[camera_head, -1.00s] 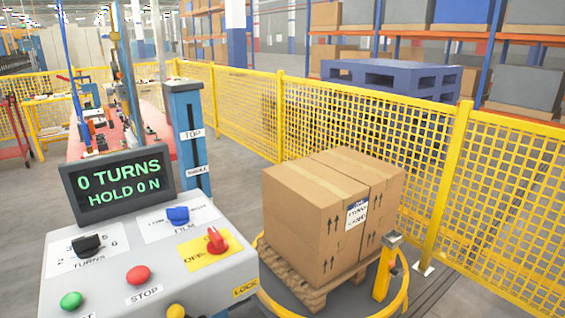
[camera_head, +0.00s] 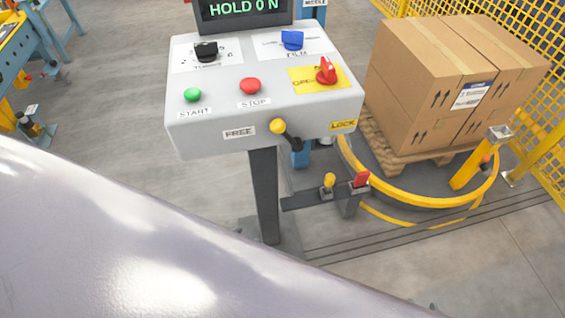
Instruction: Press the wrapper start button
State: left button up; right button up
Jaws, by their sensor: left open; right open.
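The wrapper control box (camera_head: 220,110) stands on a dark post in the upper middle. Its green button (camera_head: 193,95), labelled START, is at the left of the top panel. A red STOP button (camera_head: 250,86) sits to its right. A black turns knob (camera_head: 206,51), a blue film knob (camera_head: 292,40) and a red switch (camera_head: 326,71) on a yellow plate are also on the panel. The display (camera_head: 243,11) reads "HOLD 0 N", with its top line cut off. Neither of my grippers is in view.
A large pale smooth surface, likely my own arm, fills the lower left. A yellow-knobbed lever (camera_head: 279,127) is on the box front between FREE and LOCK. Stacked cartons (camera_head: 440,80) on a pallet (camera_head: 390,150) stand right, inside a yellow ring (camera_head: 420,200). Yellow mesh fence (camera_head: 535,125) lies beyond.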

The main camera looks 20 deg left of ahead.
aim_at(193, 94)
jog(key=j+u, duration=0.2)
jog(key=u, duration=1)
jog(key=k+l, duration=0.15)
jog(key=l, duration=0.2)
jog(key=k+l, duration=0.15)
jog(key=l, duration=0.2)
